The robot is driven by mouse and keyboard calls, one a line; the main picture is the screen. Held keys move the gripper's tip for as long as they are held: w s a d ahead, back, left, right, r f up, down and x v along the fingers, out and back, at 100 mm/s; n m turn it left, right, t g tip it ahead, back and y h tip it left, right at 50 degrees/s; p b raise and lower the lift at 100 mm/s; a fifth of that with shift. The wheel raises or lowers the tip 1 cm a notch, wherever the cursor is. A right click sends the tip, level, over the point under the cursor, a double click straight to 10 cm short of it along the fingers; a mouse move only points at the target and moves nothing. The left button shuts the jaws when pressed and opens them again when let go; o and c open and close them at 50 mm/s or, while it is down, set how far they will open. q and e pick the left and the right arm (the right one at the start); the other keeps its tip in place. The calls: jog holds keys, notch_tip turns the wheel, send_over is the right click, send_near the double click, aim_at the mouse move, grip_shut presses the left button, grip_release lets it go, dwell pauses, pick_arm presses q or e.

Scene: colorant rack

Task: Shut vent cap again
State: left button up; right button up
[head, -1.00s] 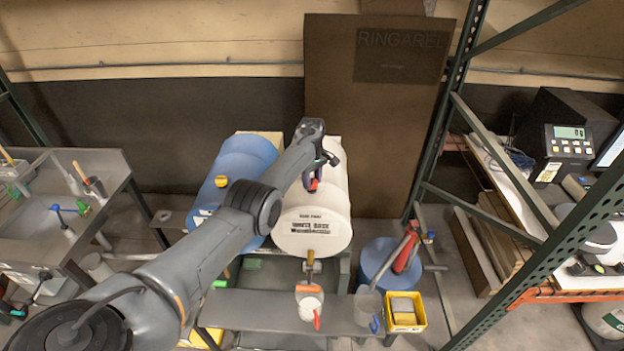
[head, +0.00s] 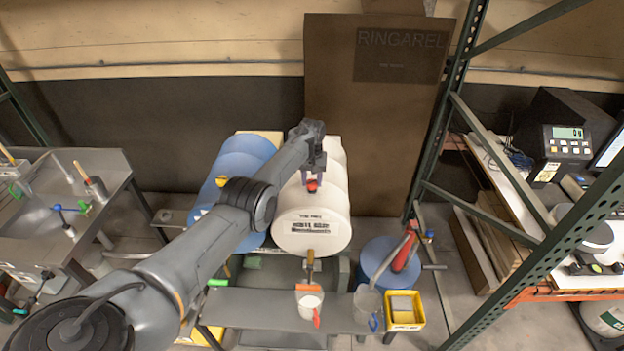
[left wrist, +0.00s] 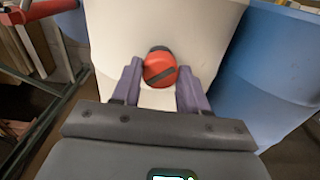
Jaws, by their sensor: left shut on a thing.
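The red vent cap (head: 312,186) sits on top of the white drum (head: 322,210), which lies on its side. In the left wrist view the cap (left wrist: 160,68) is round and red with a dark slot or bar across it, and a dark part shows behind it. My left gripper (head: 313,178) reaches down to the cap from above. In the left wrist view its two purple-grey fingers (left wrist: 161,82) stand on either side of the cap, shut on it. My right gripper is not in view.
A blue drum (head: 238,170) lies left of the white drum. A tap (head: 310,262) at its front sits above a white cup (head: 310,306). A yellow bin (head: 405,310) stands at the right of the bench. A green rack post (head: 455,100) rises to the right.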

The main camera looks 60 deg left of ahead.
aim_at(312, 182)
pick_arm(q)
jog(key=m, duration=0.4)
jog(key=shift+m, duration=0.3)
jog(key=shift+m+b, duration=0.55)
jog(key=shift+m, duration=1.35)
jog(key=o, duration=1.1)
jog(key=shift+c, duration=0.2)
jog(key=shift+r, duration=0.5)
notch_tip(312, 182, up, 10)
